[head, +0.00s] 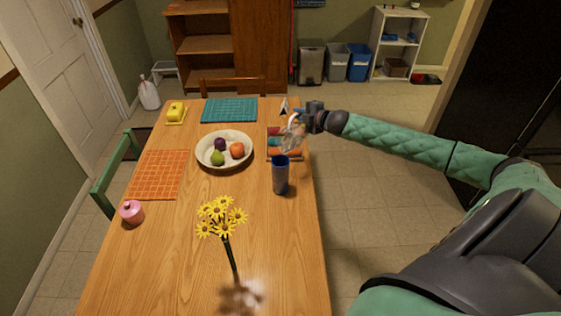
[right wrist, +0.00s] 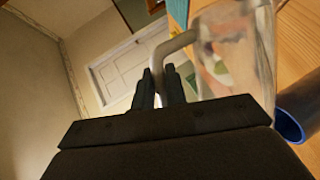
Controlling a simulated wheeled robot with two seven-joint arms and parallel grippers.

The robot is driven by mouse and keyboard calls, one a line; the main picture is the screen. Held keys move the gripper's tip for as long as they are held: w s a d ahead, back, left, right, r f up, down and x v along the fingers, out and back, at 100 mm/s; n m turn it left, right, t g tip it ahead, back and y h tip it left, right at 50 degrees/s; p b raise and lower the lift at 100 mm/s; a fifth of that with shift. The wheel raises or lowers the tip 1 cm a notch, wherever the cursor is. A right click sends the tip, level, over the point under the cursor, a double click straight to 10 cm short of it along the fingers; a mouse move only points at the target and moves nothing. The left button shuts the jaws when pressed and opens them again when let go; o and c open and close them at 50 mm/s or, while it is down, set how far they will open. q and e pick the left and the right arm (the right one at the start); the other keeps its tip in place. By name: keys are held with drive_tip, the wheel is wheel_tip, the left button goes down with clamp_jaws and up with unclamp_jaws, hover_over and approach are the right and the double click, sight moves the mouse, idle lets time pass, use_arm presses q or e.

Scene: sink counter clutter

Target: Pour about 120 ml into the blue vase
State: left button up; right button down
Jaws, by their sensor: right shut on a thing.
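My right gripper (head: 301,121) is shut on the handle of a clear pitcher (head: 292,141). In the right wrist view the fingers (right wrist: 160,88) close around the pale curved handle, with the clear pitcher body (right wrist: 236,50) beside them. The pitcher is behind the vase in the head view. I see no stream, and the water level and exact tilt are unclear. My left gripper is out of view.
Yellow flowers (head: 222,217) stand in a clear holder near the table's front. A fruit bowl (head: 203,155), orange mat (head: 158,174), teal mat (head: 229,110), pink jar (head: 132,212) and yellow butter dish (head: 176,112) lie around. A striped item (head: 273,131) is near the pitcher.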

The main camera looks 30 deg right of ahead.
drive_tip(key=shift+a+r, duration=0.1)
drive_tip(key=shift+s+a, duration=0.15)
